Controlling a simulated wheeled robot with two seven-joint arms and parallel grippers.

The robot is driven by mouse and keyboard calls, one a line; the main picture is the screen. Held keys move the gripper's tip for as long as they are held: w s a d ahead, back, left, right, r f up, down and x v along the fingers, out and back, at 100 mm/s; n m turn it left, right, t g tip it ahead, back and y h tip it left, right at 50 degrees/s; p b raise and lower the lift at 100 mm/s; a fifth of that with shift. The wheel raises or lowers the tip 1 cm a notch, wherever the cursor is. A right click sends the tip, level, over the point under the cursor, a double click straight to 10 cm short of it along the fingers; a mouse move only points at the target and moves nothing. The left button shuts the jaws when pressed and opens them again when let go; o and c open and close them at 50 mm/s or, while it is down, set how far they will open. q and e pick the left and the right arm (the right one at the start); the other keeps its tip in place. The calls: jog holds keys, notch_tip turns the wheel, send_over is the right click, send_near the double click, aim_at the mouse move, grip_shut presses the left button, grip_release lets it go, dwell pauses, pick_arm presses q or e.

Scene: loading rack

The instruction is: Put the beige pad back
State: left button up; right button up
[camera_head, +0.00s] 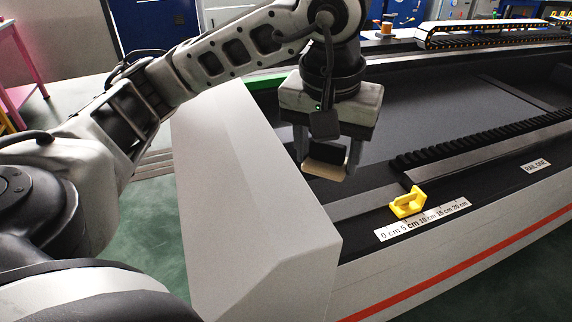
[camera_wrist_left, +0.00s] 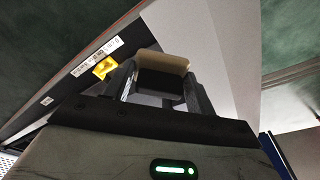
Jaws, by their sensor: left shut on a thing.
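The beige pad (camera_head: 326,170) is between the fingers of my left gripper (camera_head: 325,166) in the head view, held above the dark bed of the machine near its white end housing. The left gripper is shut on it. In the left wrist view the beige pad (camera_wrist_left: 164,62) shows as a beige edge with a dark face, between the two fingers of the left gripper (camera_wrist_left: 162,80). Part of the pad is hidden by the fingers. My right gripper is in neither view.
A yellow bracket (camera_head: 408,203) sits on the rail beside a white centimetre scale (camera_head: 423,218). A black toothed rack (camera_head: 480,140) runs along the machine. The white housing (camera_head: 240,190) stands close to the left arm. The dark bed (camera_head: 440,105) has free room.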

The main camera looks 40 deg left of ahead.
pick_arm(q)
jog(key=a+f+b, duration=0.1)
jog(key=a+f, duration=0.2)
jog(key=a, duration=0.2)
jog(key=b, duration=0.1)
send_over(280, 190)
jog(key=f, duration=0.4)
jog(key=shift+s+d+f, duration=0.25)
jog(key=shift+d+f, duration=0.05)
jog(key=shift+a+f+b, duration=0.15)
jog(key=shift+f, duration=0.75)
jog(key=shift+a+f+b, duration=0.1)
jog(key=shift+f+b, duration=0.05)
jog(key=shift+f, duration=0.75)
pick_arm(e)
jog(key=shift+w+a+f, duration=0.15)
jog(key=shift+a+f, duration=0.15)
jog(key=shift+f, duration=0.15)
pick_arm(q)
jog(key=shift+f, duration=0.15)
jog(key=o, duration=1)
jog(key=shift+c, duration=0.2)
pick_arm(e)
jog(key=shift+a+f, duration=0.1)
